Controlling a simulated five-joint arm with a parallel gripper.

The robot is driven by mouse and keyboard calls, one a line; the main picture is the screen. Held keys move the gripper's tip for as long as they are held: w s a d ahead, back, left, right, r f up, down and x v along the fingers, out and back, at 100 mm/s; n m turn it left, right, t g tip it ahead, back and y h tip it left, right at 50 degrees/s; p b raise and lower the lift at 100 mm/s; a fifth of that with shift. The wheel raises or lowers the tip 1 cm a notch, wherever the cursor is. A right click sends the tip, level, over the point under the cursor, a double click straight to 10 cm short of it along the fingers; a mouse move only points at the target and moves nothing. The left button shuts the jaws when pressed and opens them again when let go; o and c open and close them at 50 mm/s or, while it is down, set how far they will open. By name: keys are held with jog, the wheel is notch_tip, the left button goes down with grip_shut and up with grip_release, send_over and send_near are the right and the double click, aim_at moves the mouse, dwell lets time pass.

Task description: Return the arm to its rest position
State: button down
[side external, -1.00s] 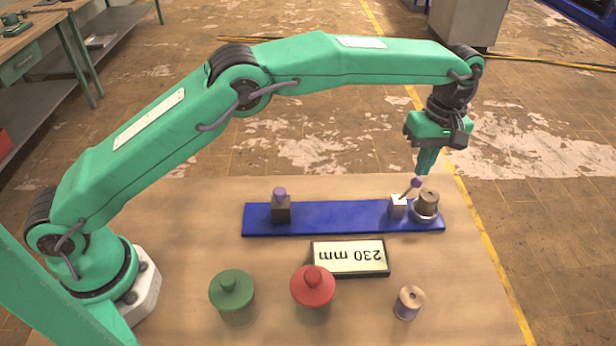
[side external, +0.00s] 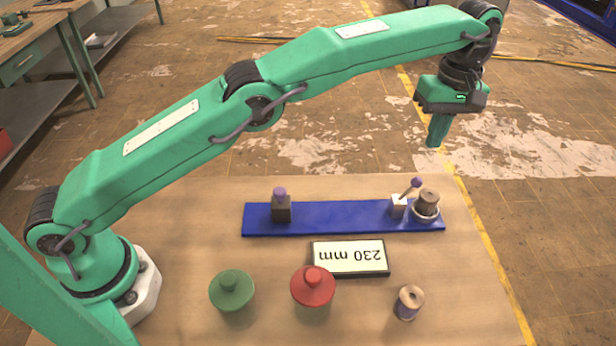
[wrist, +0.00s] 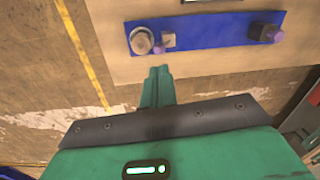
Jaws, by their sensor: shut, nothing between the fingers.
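My gripper (side external: 433,146) hangs in the air above and beyond the far right of the table, pointing down. Its green fingers are together with nothing between them; they also show in the wrist view (wrist: 160,72). Below it is a blue strip (side external: 345,218) on the table. On the strip stand a dark block with a purple top (side external: 281,209), a small white block with a purple-knobbed lever (side external: 398,206), and a brown cylinder on a pale round base (side external: 427,202). The lever tilts up to the right. My gripper is apart from all of them.
A sign reading 230 mm (side external: 349,258), a green lidded piece (side external: 232,290), a red lidded piece (side external: 313,287) and a spool (side external: 408,302) stand nearer the camera on the wooden table (side external: 180,230). The air around my gripper is clear.

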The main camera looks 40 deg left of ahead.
jog(key=shift+r, duration=0.35)
jog(key=s+a+r+m+t+h, duration=0.15)
jog(key=s+a+r, duration=0.25)
jog(key=a+r, duration=0.4)
jog(key=s+a+r+m+t+y, duration=0.1)
jog(key=s+a+r+m+t, duration=0.15)
jog(key=s+a+r, duration=0.55)
jog(key=s+a+f+m, duration=0.2)
jog(key=s+a+f, duration=0.2)
jog(key=s, duration=0.2)
jog(key=s+a+f+m+t, duration=0.1)
jog(key=s+a+f+m, duration=0.1)
jog(key=s+a+f, duration=0.2)
jog(key=s+a+f+m+t, duration=0.1)
jog(key=s+a+f, duration=0.3)
jog(key=s, duration=0.6)
jog(key=shift+a+f+m, duration=0.25)
jog(key=shift+a+m, duration=0.55)
jog(key=shift+a, duration=0.35)
